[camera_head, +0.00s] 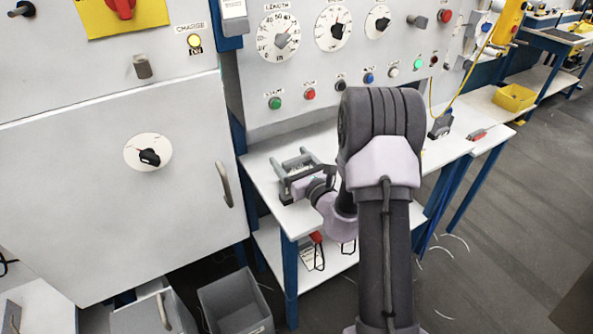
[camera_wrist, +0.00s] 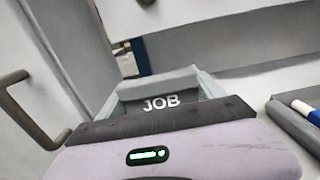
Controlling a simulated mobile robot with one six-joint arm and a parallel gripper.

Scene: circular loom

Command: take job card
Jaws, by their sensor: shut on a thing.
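My gripper (camera_head: 297,170) is low over the left part of the white workbench, its tips partly hidden by its own body. In the wrist view my gripper (camera_wrist: 160,88) reaches forward around a dark grey piece lettered JOB (camera_wrist: 161,104), with light grey bars at either side. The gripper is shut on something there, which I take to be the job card. The card's own face cannot be made out, and I cannot tell whether it is clear of the grey piece.
The white workbench (camera_head: 262,172) stands under a panel with dials and buttons. A cabinet door handle (camera_head: 224,184) is close on the left. A grey bin (camera_head: 235,300) is on the floor. In the wrist view, a grey tray with a white-and-blue item (camera_wrist: 302,108) lies right.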

